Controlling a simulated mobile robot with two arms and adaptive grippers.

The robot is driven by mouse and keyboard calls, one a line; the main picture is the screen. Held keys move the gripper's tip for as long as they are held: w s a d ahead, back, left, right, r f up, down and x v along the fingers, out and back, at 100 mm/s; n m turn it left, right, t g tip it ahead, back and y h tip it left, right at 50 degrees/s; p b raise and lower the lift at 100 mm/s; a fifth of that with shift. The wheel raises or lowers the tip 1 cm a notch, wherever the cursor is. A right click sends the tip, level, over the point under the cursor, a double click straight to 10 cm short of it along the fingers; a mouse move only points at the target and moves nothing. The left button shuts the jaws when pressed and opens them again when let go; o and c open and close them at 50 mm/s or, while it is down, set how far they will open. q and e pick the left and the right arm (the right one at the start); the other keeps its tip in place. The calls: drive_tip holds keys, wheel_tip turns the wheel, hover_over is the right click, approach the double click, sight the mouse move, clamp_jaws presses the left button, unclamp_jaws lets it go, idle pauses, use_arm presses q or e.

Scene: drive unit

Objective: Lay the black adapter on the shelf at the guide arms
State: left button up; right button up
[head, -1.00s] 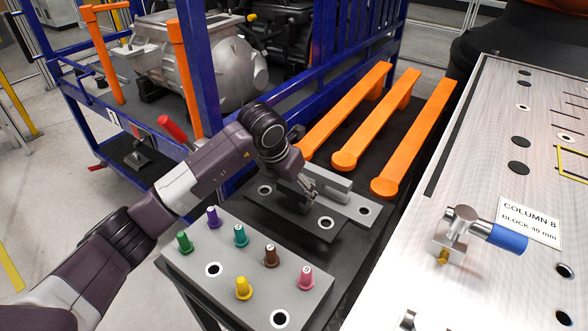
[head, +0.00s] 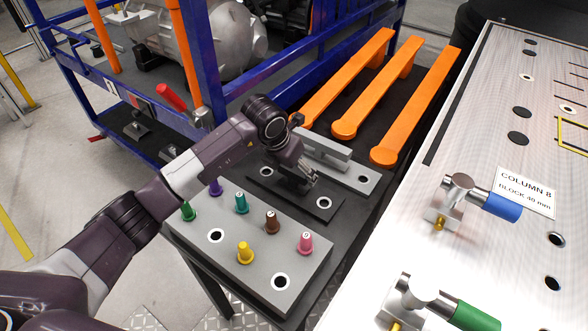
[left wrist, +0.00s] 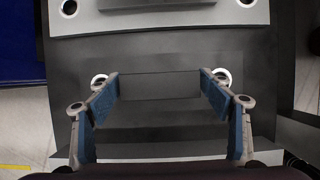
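The black adapter (head: 290,199) is a flat dark plate with a white-ringed hole near each end and a raised rib. It lies on the dark bench between a grey adapter and the peg plate. My left gripper (head: 306,177) is down at its rib. In the left wrist view the gripper (left wrist: 160,88) is open, its blue-padded fingers spread to both sides of the rib of the black adapter (left wrist: 160,116). Whether they touch it I cannot tell. Several orange arms (head: 410,110) lie on a dark surface beyond. My right gripper is out of view.
A grey adapter (head: 366,182) lies just behind the black one. A grey plate (head: 310,264) with several coloured pegs stands in front. A blue cart (head: 262,103) stands behind my left arm. At right is a metal table (head: 478,130) with blue-handled and green-handled clamps.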

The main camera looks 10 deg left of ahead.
use_arm(q)
drive_tip(key=shift+o, duration=0.5)
drive_tip(key=shift+r, duration=0.1)
drive_tip(key=b+v, duration=0.1)
drive_tip(key=v, duration=1.1)
drive_tip(key=shift+b, duration=0.35)
